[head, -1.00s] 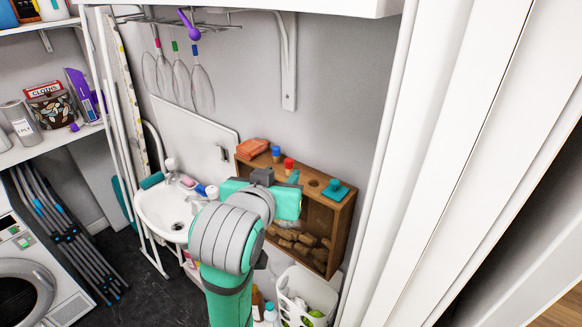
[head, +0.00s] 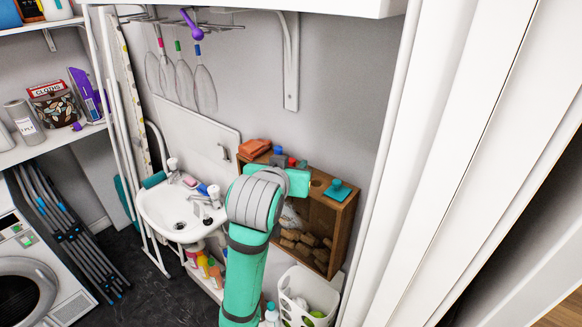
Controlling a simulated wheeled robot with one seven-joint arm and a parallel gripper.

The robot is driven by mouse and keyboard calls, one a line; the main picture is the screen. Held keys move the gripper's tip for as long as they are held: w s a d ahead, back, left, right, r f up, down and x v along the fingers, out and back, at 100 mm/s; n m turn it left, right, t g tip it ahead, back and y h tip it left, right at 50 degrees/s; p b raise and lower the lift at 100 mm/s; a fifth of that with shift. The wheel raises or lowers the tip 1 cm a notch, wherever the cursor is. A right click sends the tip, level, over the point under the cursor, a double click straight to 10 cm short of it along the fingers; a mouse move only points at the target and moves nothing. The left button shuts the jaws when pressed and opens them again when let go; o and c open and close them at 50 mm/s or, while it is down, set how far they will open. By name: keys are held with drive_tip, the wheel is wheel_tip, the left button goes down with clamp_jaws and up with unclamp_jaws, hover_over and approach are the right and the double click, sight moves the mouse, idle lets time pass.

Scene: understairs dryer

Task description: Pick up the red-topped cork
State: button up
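The red-topped cork (head: 292,161) stands on top of the wooden box (head: 344,188), beside a blue-topped cork (head: 278,150). Only part of its red top shows. My gripper (head: 290,163) is right at it in the picture, with grey and teal parts on either side of the red top. My wrist and arm hide the fingertips, the cork's lower part and much of the box top. I cannot tell whether the fingers touch the cork or how wide they are apart.
Orange folded cloths (head: 254,148) lie on the box's left end, and a teal item (head: 338,190) sits at its right. A sink (head: 172,212) is to the left. A white basket (head: 306,298) stands below.

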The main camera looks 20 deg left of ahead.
drive_tip(key=shift+w+f, duration=0.2)
drive_tip(key=shift+w, duration=0.15)
drive_tip(key=c, duration=0.8)
drive_tip(key=shift+o, duration=0.2)
drive_tip(key=shift+r, duration=0.15)
